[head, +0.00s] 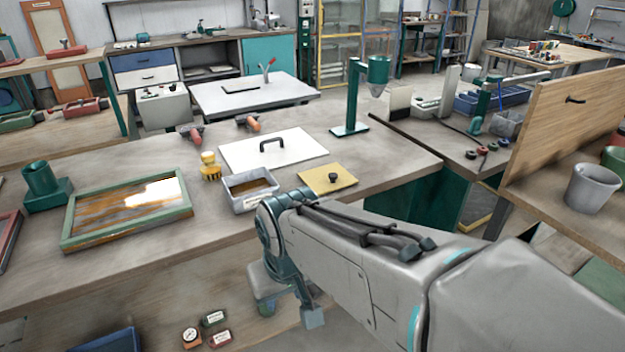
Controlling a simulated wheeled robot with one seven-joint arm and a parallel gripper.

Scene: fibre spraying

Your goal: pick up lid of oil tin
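A flat yellow lid (345,182) with a small black knob lies on the workbench, right of an open grey rectangular tin (241,205). The tin holds brown liquid and has a white label on its front; I take it to be the oil tin. The lid is apart from the tin, flat on the bench. My arm reaches in from the lower right, and its end is in front of the bench edge, below the tin. My gripper (290,308) hangs low there, partly hidden by my arm; its finger opening cannot be made out.
A white board with a black handle (275,150) lies behind the tin and lid. A yellow-capped jar (209,166) stands left of the tin. A green-framed tray (82,221) lies further left. A green stand (350,128) rises behind the lid. Bare bench lies right of the lid.

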